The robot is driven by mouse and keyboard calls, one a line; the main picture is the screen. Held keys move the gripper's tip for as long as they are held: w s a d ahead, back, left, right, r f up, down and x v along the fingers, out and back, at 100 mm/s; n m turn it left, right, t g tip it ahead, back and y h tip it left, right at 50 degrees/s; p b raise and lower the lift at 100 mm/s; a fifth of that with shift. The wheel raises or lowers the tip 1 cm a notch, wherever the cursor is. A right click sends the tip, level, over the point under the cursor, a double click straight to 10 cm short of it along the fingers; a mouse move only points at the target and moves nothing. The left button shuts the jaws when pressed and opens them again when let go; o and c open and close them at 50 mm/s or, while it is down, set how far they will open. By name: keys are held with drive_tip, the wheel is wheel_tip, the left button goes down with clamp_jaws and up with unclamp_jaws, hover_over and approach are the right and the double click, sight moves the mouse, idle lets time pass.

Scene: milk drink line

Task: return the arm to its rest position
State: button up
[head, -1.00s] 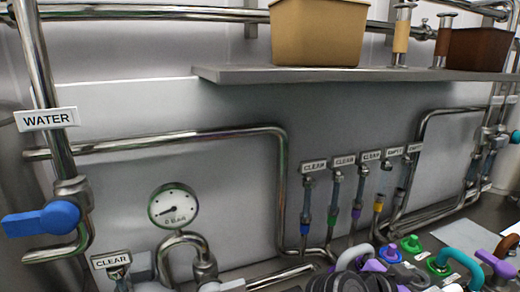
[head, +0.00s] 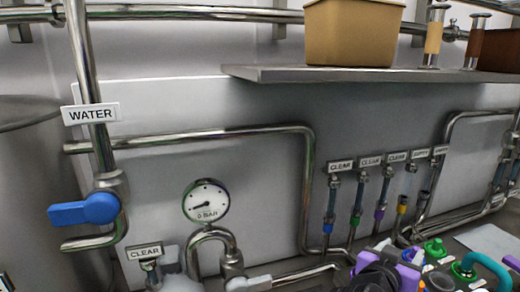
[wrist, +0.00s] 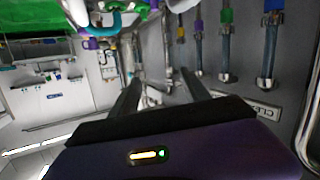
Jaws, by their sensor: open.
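My gripper (wrist: 160,84) shows in the wrist view with its two dark fingers apart and nothing between them. Its purple and black body fills the bottom of that view. Beyond the fingers are the wall and several hoses in clamps, seen at a turned angle. In the head view, dark and purple parts at the bottom right may be my arm, but I cannot tell for sure.
A blue-handled valve (head: 86,209) stands on the pipe under the WATER sign (head: 90,113). A gauge (head: 206,202) sits right of it. A shelf (head: 330,75) holds a tan bin (head: 352,33). Colored fittings (head: 434,249) crowd the lower right.

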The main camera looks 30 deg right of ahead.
drive_tip(key=w+a+f+n+t+y+b, duration=0.2)
drive_tip(key=w+a+f+n+t+y, duration=0.1)
drive_tip(key=w+a+f+n+t, duration=0.35)
drive_tip(key=s+a+f+n+t+y, duration=0.1)
drive_tip(key=a+t+y, duration=0.1)
drive_tip(key=a, duration=0.3)
drive_tip(key=s+a+f+n+t+y+b, duration=0.1)
drive_tip(key=s+a+f+n+y, duration=0.1)
drive_tip(key=a, duration=0.3)
drive_tip(key=s+a+f+n+t+y+b, duration=0.1)
drive_tip(key=s+a+n+t, duration=0.1)
drive_tip(key=a, duration=0.3)
drive_tip(key=shift+a+f+t+y, duration=0.15)
drive_tip(key=shift+f+t+y, duration=0.2)
drive_tip(key=shift+y, duration=0.05)
drive_tip(key=s+a+f+n+y+b, duration=0.1)
drive_tip(key=s+a+f+y+b, duration=0.2)
drive_tip(key=s, duration=0.8)
drive_tip(key=s+a+f+n+g+y+b, duration=0.1)
drive_tip(key=s+a+f, duration=0.5)
drive_tip(key=s, duration=0.6)
drive_tip(key=shift+a+f+y+b, duration=0.15)
drive_tip(key=shift+a+y+b, duration=0.45)
drive_tip(key=shift+y+b, duration=0.45)
